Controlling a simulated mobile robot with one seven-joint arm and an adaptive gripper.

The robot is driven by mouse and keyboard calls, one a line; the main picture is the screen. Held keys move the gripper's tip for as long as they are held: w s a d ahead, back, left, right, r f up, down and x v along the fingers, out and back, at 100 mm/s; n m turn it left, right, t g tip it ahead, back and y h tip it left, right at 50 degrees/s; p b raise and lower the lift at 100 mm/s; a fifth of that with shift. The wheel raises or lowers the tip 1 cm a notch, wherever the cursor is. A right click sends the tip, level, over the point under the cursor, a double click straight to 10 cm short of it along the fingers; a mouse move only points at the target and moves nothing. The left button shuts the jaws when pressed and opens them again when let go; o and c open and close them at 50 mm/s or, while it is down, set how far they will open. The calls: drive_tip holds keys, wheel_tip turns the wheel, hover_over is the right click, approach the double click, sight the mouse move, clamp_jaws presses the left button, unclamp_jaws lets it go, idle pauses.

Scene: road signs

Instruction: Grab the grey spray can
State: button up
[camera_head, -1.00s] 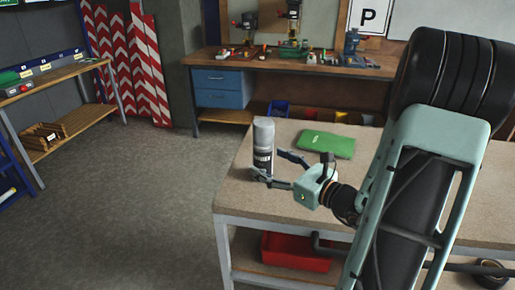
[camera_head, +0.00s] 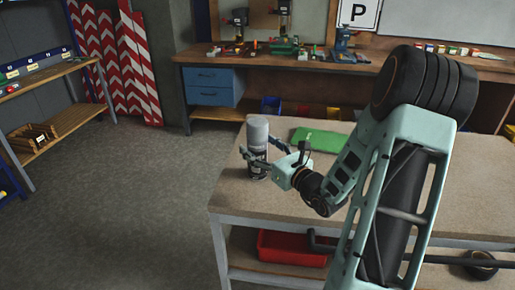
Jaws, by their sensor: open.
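The grey spray can (camera_head: 258,133) stands upright near the left end of the worktable (camera_head: 225,198). It has a light grey cap and a dark label. My gripper (camera_head: 260,153) is open, with one finger in front of the can's lower body and the other partly behind it on the right. The can appears to be between the fingers. I cannot tell whether either finger touches it.
A green folded item (camera_head: 318,140) lies behind my gripper on the worktable. A red bin (camera_head: 290,247) sits on the shelf below. A workbench with blue drawers (camera_head: 209,87) stands at the back. The floor to the left is clear.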

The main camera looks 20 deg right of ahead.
drive_tip(key=shift+w+a, duration=0.1)
drive_tip(key=shift+w, duration=0.5)
drive_tip(key=shift+r, duration=0.1)
drive_tip(key=c, duration=1.7)
drive_tip(key=shift+o, duration=0.2)
drive_tip(key=shift+r, duration=0.15)
drive_tip(key=shift+r, duration=0.55)
drive_tip(key=s+a+r, duration=0.1)
drive_tip(key=s+r, duration=1)
drive_tip(key=s, duration=0.3)
drive_tip(key=shift+a+r+p, duration=0.25)
drive_tip(key=shift+p, duration=0.05)
